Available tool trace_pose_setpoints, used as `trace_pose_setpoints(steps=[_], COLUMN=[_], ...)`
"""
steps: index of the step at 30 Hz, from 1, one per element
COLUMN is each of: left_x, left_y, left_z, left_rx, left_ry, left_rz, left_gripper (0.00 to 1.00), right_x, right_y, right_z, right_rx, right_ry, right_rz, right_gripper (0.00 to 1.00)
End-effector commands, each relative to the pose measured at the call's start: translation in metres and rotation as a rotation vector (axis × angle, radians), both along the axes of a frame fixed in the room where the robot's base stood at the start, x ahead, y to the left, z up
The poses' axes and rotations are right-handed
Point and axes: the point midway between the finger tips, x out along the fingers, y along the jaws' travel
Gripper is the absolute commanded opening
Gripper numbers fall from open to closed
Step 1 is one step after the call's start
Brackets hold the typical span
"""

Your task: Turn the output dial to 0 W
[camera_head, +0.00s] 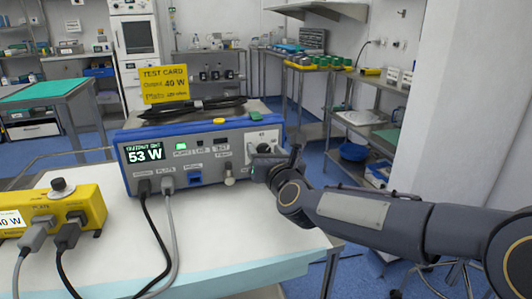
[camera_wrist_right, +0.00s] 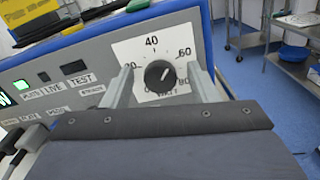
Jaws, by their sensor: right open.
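The output dial (camera_wrist_right: 160,77) is a round black knob with a white pointer line, on a white scale plate (camera_wrist_right: 126,50) marked in watts. Its pointer is turned up and to the right, between the 40 and 80 marks. The unit (camera_head: 195,156) is a blue and grey box whose green display (camera_head: 145,152) reads 53 W. My right gripper (camera_wrist_right: 161,72) is open, with one finger on each side of the dial; I see gaps between fingers and knob. In the head view my right gripper (camera_head: 268,157) largely hides the dial. My left gripper is not in view.
A yellow test card (camera_head: 164,84) reading 40 W stands on the unit, behind dark coiled cables (camera_head: 205,106). A yellow box (camera_head: 52,210) with a black knob sits at the left. Plugged cables (camera_head: 152,225) hang across the table front. The white tabletop (camera_head: 235,225) is clear at right.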

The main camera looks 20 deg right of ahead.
Motion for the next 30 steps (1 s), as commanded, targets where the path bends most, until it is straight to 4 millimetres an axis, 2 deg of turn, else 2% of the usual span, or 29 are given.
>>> trace_pose_setpoints(steps=[5,15,23,30], left_x=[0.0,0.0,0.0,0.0], left_y=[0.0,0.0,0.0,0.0], left_z=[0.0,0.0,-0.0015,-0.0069], left_rx=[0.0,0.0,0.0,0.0], left_ry=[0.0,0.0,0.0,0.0], left_rz=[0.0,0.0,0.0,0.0], left_gripper=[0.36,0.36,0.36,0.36], right_x=[-0.0001,-0.0004,-0.0005,-0.0007], right_y=[-0.0001,0.0,0.0,0.0004], right_z=[0.0,0.0001,-0.0003,-0.0008], right_rx=[0.0,0.0,-0.025,-0.138], right_ry=[0.0,0.0,-0.001,-0.006], right_rz=[0.0,0.0,0.0,0.001], right_gripper=[0.54,0.09,0.09,0.09])
